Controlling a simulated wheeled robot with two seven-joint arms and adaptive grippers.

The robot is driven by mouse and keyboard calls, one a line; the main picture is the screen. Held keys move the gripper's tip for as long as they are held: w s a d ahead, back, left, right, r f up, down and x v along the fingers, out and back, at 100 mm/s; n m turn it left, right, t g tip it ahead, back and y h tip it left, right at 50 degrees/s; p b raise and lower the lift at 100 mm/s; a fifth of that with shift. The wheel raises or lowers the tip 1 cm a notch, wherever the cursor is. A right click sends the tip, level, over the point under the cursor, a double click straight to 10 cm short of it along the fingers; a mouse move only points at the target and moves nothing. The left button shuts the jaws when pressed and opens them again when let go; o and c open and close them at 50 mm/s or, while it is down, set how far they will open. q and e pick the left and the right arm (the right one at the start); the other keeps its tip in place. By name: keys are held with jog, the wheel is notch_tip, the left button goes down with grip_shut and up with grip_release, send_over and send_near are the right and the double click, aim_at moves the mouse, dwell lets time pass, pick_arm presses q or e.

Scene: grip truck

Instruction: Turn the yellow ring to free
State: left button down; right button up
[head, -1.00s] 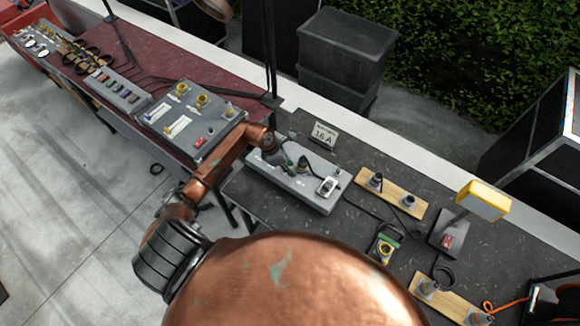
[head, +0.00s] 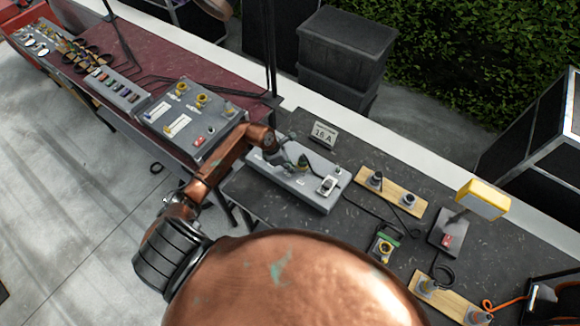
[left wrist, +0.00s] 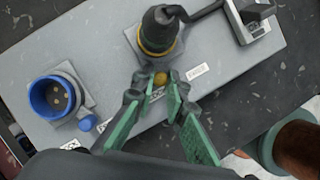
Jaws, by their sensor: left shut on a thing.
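The yellow ring (left wrist: 141,44) sits around the base of a black plug (left wrist: 159,28), which stands in a socket on the grey box. In the head view the plug (head: 303,161) is small and the ring hardly shows. A small round yellow knob (left wrist: 160,78) sticks out from the ring's near side. My left gripper (left wrist: 161,85) is shut on this knob, with a green-padded finger on each side. In the head view the left gripper (head: 284,153) is partly hidden by its own arm. My right gripper is not in view.
A blue-rimmed socket (left wrist: 53,97) is on the same grey box (head: 312,196), left of the gripper. A switch (head: 327,185) is on its right. Wooden boards with sockets (head: 392,192) and a yellow lamp (head: 483,200) stand farther right on the dark table.

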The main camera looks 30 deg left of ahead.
pick_arm(q)
jog(key=shift+s+d+n+t+y, duration=0.15)
jog(key=shift+d+n+y, duration=0.05)
jog(key=shift+n, duration=0.3)
jog(key=shift+s+d+n+t+y, duration=0.1)
jog(key=shift+d+n+t+y, duration=0.1)
jog(key=shift+n, duration=0.3)
jog(key=d+n, duration=0.1)
jog(key=n+y, duration=0.1)
jog(key=n, duration=0.1)
jog(key=shift+s+d+r+t+p, duration=0.15)
jog(key=shift+d+t+p, duration=0.1)
jog(key=shift+d+p, duration=0.15)
jog(key=d+n, duration=0.1)
jog(key=n, duration=0.1)
jog(key=shift+d+n+y, duration=0.1)
jog(key=shift+n+y, duration=0.2)
jog(key=shift+y, duration=0.1)
jog(key=shift+d+n+y, duration=0.5)
jog(key=shift+d+n, duration=0.05)
jog(key=shift+n, duration=0.75)
jog(key=c, duration=1.9)
grip_release()
jog(key=shift+c, duration=0.2)
